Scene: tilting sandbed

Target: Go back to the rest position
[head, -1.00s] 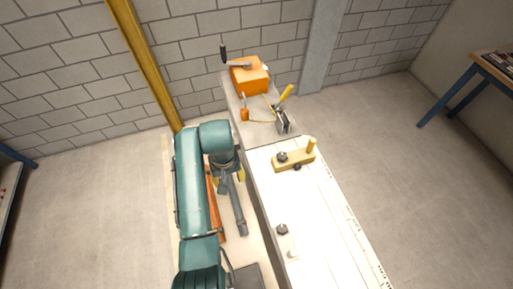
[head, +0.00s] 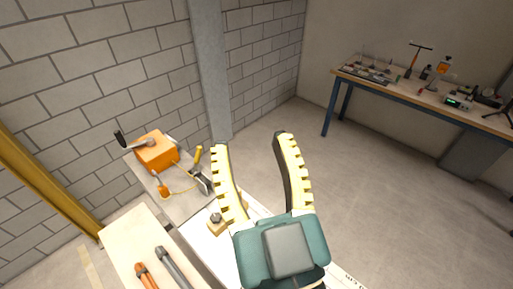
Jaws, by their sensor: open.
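My gripper (head: 250,145) is large in the middle of the head view. Its two yellow-toothed fingers point up and stand wide apart, with nothing between them. Its teal body covers part of the white-topped bed (head: 202,246) below. The rest position itself is not marked in the view.
An orange box with a black crank (head: 157,153) and a yellow-handled clamp (head: 198,170) stand at the bed's far end. A wooden block (head: 215,227) is partly hidden by my gripper. Two tools (head: 172,267) lie on a pale board. A blue-legged workbench (head: 400,88) stands right; floor between is clear.

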